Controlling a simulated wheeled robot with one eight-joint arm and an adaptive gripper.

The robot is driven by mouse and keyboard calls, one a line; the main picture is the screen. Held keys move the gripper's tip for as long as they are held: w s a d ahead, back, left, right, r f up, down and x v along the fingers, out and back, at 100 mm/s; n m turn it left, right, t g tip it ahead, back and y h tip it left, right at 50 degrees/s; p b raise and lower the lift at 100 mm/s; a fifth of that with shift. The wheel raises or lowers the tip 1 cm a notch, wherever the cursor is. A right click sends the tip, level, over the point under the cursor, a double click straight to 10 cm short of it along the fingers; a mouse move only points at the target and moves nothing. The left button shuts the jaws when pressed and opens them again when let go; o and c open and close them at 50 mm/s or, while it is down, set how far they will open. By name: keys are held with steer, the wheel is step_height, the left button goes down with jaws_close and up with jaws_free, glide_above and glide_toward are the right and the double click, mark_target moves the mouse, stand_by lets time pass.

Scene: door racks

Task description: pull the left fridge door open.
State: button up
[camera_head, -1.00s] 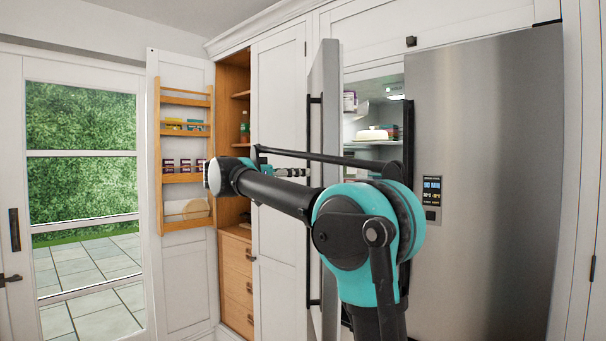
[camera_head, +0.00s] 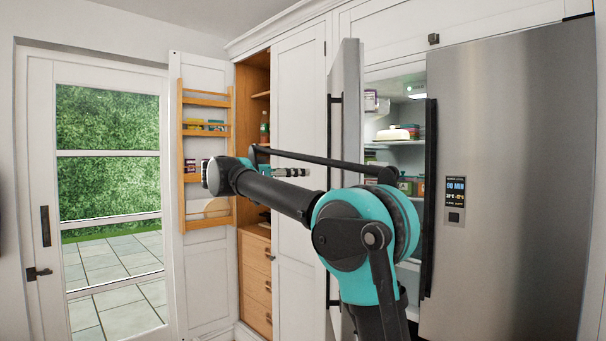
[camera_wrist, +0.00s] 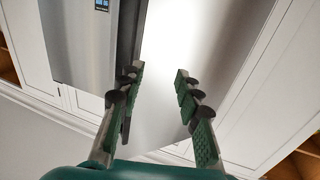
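The left fridge door (camera_head: 345,112) stands open, swung out and seen nearly edge-on in the head view. Its long black handle (camera_head: 334,135) runs up its outer face. In the wrist view the door's steel face (camera_wrist: 195,35) fills the space beyond my gripper (camera_wrist: 158,76). My gripper is open, its two green-padded fingers apart with nothing clasped between them. A dark upright bar passes close by the left finger; I cannot tell whether they touch. In the head view my gripper is small, left of the door handle, and its fingertips are unclear.
The right fridge door (camera_head: 510,170) is shut, with a display and a black handle (camera_head: 430,190). Lit shelves (camera_head: 395,143) with food show between the doors. A white cupboard (camera_head: 298,120) stands at left, its rack door (camera_head: 205,265) open. A glazed door is at far left.

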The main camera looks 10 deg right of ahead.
steer(key=a, duration=0.8)
steer(key=shift+w+a, duration=0.2)
steer(key=shift+a, duration=0.05)
stand_by(0.4)
